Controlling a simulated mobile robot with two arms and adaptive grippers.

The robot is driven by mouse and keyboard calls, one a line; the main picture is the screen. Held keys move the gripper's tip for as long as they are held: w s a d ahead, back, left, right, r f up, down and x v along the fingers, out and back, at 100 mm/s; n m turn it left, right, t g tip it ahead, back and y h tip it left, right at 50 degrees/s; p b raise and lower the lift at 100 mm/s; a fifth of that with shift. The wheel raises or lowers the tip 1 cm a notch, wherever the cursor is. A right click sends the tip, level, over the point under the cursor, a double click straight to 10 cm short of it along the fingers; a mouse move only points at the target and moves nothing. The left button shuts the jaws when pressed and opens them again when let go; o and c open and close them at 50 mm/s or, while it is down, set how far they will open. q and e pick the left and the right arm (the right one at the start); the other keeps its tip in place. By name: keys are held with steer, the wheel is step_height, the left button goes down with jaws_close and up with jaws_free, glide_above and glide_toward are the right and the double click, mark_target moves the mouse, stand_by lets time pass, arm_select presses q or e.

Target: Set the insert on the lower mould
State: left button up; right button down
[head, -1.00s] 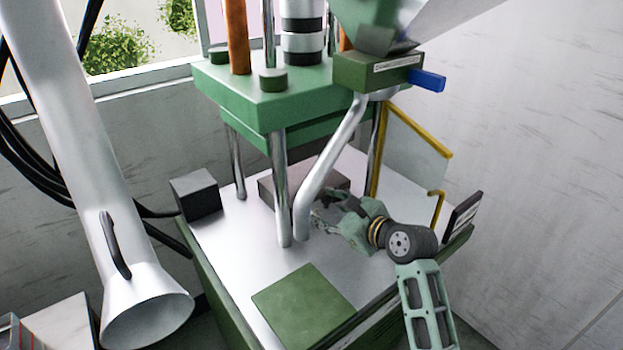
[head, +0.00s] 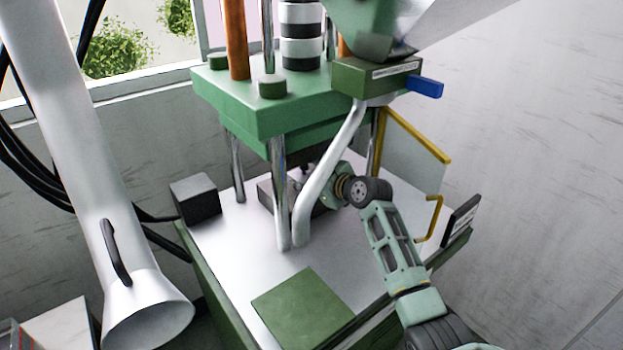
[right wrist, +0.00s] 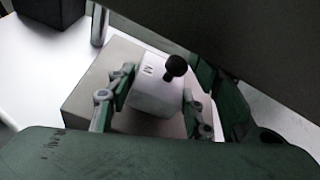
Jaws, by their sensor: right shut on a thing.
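In the right wrist view the insert (right wrist: 150,92), a small whitish block with a dark mark and a black ball knob on it, sits between the fingers of my right gripper (right wrist: 158,104), which is shut on it. The lower mould (right wrist: 88,98), a grey-brown block, is under and around the insert in that view; I cannot tell whether they touch. In the head view the lower mould (head: 266,194) shows only in part behind a press column. My right gripper's fingers and the insert are hidden there behind the silver tube. My left gripper is out of view.
The green press platen (head: 265,105) hangs above the mould. Press columns (head: 279,190) and the silver tube (head: 318,190) stand close to my right gripper. A yellow-framed guard (head: 415,150) is on the right. A green mat (head: 302,305) lies at the front of the press table.

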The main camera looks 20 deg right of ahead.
steer(key=shift+w+d+f, duration=0.2)
steer(key=shift+d, duration=0.25)
steer(key=shift+w+d+f, duration=0.15)
steer(key=shift+d, duration=0.25)
steer(key=shift+f, duration=0.2)
steer(key=shift+a, duration=0.1)
steer(key=c, duration=1.3)
jaws_free()
steer(key=shift+f, duration=0.25)
steer(key=o, duration=0.4)
steer(key=shift+s, duration=0.1)
steer(key=shift+r, duration=0.1)
